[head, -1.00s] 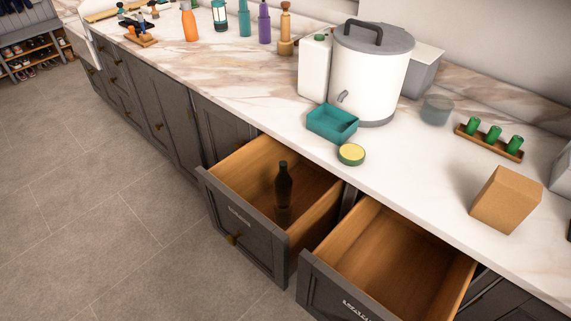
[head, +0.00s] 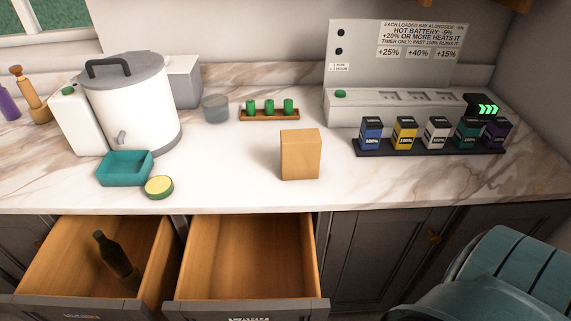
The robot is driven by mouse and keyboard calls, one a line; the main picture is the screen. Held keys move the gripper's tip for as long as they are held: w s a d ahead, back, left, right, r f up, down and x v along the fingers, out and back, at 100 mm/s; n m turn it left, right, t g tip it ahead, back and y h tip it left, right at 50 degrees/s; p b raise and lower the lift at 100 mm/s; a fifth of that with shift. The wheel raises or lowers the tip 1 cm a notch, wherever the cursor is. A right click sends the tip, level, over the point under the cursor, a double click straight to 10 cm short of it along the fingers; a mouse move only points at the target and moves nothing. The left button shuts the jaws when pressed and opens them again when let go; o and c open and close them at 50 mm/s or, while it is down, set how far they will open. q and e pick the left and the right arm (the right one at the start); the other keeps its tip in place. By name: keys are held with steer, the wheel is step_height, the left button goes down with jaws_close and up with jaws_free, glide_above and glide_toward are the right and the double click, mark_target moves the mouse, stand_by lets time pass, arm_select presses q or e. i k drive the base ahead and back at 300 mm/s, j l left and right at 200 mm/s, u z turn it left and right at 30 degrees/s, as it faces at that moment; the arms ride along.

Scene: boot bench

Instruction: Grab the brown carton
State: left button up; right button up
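The brown carton (head: 300,155) stands upright on the marble counter, near the middle of the head view and a little back from the front edge. Nothing touches it and nothing covers it. Neither of my grippers shows in the head view.
Two open drawers, the left (head: 60,262) with a dark bottle (head: 116,258), the right (head: 250,255) empty, jut out below the counter. A teal tray (head: 125,168), yellow-topped tin (head: 159,187), green-item rack (head: 268,116) and battery row (head: 430,148) flank the carton. A teal ribbed object (head: 510,275) fills the lower right.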

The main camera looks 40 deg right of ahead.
mark_target(301, 149)
steer(key=z, duration=1.2)
